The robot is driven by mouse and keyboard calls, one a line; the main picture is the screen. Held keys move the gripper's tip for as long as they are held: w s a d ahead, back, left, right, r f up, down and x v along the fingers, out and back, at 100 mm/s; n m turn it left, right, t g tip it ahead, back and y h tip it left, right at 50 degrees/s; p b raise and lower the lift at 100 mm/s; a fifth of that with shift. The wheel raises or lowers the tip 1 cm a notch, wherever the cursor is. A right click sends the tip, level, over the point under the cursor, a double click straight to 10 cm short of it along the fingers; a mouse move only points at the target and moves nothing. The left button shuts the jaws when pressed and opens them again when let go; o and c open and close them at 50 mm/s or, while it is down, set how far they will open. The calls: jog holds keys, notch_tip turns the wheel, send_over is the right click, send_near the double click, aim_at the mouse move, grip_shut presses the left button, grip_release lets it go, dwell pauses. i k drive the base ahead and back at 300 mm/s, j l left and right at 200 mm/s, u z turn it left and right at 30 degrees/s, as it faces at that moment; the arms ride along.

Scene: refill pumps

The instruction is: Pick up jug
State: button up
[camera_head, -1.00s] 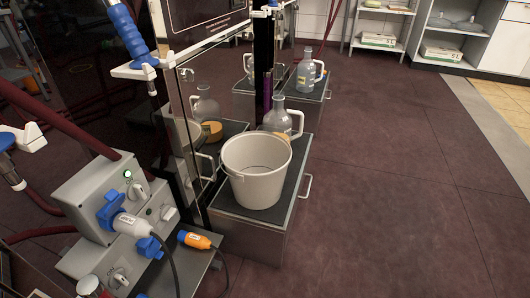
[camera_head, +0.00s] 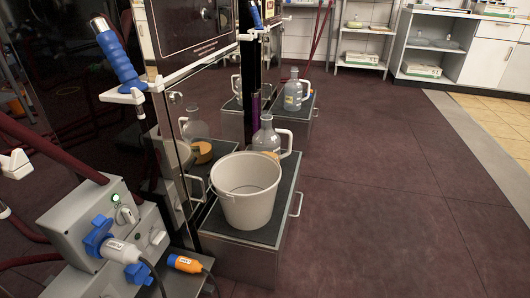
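A clear jug (camera_head: 267,136) with a white handle on its right stands upright behind a pale bucket, which hides its lower part. A second clear jug (camera_head: 293,91) with a white handle stands farther back on another metal step. Both look like candidates for the jug; I cannot tell which is named. My gripper is not in view.
The pale bucket (camera_head: 246,191) stands on the near metal step (camera_head: 240,237) with side handles. A grey socket box (camera_head: 104,232) with blue and orange plugs is at the lower left. Dark floor (camera_head: 400,190) is clear on the right. Shelves (camera_head: 366,45) stand at the back.

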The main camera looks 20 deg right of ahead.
aim_at(267, 140)
jog(key=i+l+u, duration=0.35)
jog(key=i+l, duration=0.2)
jog(key=i+l+u, duration=0.15)
jog(key=i+l, duration=0.2)
jog(key=i+l+u, duration=0.1)
jog(key=i+l, duration=0.2)
jog(key=i+l+u, duration=0.15)
jog(key=l, duration=0.4)
jog(key=i, duration=0.1)
